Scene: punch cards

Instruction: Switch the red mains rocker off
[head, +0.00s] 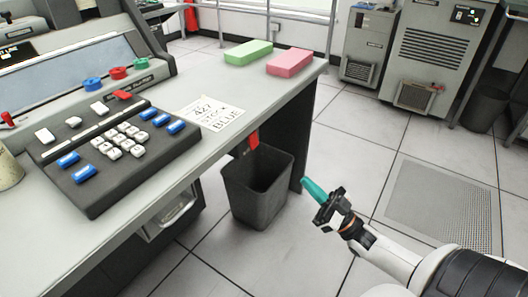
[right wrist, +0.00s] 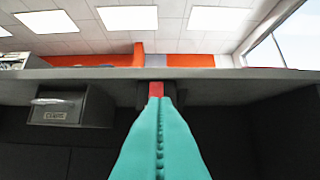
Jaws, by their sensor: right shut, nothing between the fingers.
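The red mains rocker (head: 253,140) sits at the front edge of the desk, just above the black bin. In the right wrist view the red rocker (right wrist: 156,89) sits on a dark mount under the desktop edge, straight beyond my fingertips, which cover its lower part. My right gripper (head: 313,190) has teal fingers, shut and empty. In the head view it is in front of the desk, to the right of and lower in the picture than the rocker, with a gap between them. The right wrist view also shows the gripper (right wrist: 160,102). I cannot tell the rocker's position. My left gripper is not in view.
The desk (head: 225,90) bears a dark keypad (head: 115,150), a paper note (head: 211,113), and a green block (head: 248,52) and pink block (head: 289,62). A black bin (head: 257,190) stands below the rocker. A drawer (right wrist: 70,105) hangs under the desktop.

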